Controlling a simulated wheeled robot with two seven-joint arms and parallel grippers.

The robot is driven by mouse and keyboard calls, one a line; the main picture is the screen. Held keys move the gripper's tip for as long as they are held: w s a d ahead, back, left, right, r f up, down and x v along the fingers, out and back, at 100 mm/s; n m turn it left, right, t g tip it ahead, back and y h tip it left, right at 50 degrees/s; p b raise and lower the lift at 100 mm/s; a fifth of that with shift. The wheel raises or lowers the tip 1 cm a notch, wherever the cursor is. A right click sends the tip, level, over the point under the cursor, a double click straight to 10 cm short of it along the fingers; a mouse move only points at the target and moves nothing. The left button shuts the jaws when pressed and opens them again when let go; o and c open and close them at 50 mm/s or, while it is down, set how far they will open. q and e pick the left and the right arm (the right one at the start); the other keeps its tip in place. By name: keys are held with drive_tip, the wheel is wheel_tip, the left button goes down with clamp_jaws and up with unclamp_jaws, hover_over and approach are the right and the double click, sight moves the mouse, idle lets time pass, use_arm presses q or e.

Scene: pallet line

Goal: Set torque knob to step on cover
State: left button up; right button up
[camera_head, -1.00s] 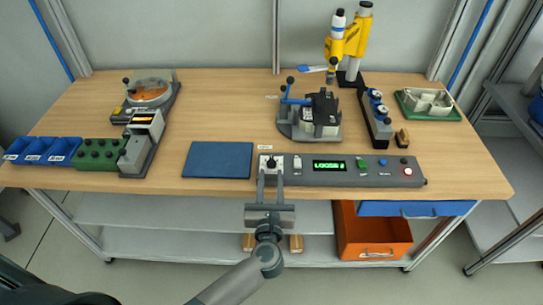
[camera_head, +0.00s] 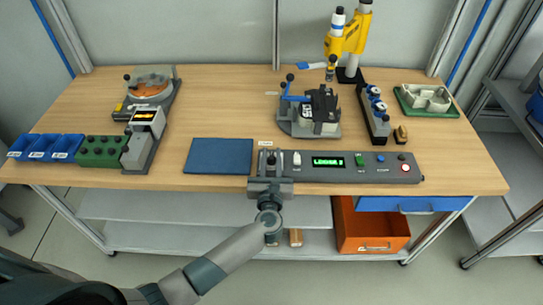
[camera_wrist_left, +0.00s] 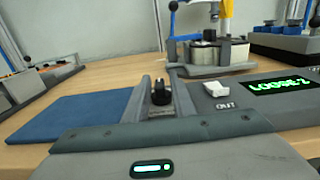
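The black torque knob (camera_wrist_left: 160,93) stands upright on the left end of the grey control panel (camera_head: 345,174). My left gripper (camera_head: 271,158) is at that end of the panel, reaching in from the front. In the left wrist view its two fingers (camera_wrist_left: 161,90) are apart, one on each side of the knob, with a gap showing on both sides. The green display (camera_wrist_left: 283,86) reads something like "LOOSE-2". In the head view the fingers partly hide the knob. My right gripper is not in view.
A white switch (camera_wrist_left: 216,89) marked OUT sits just right of the knob. A blue mat (camera_head: 219,156) lies to the left. A clamp fixture (camera_head: 310,112) stands behind the panel.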

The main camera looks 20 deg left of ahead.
use_arm(q)
drive_tip(key=shift+c, duration=0.7)
drive_tip(key=shift+m+h, duration=0.4)
drive_tip(key=shift+h, duration=0.2)
drive_tip(key=m+h, duration=0.3)
drive_tip(key=h, duration=0.2)
drive_tip(key=shift+t+b, duration=0.3)
drive_tip(key=shift+b, duration=0.05)
drive_tip(key=m+h+b, duration=0.1)
drive_tip(key=m+h, duration=0.1)
drive_tip(key=h, duration=0.1)
drive_tip(key=shift+f, duration=0.1)
drive_tip(key=shift+d+m+g+h+b, duration=0.1)
drive_tip(key=shift+m+g+h+b, duration=0.5)
drive_tip(key=shift+m+h, duration=0.6)
drive_tip(key=shift+h, duration=0.4)
drive_tip(key=o, duration=0.7)
drive_tip(key=shift+o, duration=0.2)
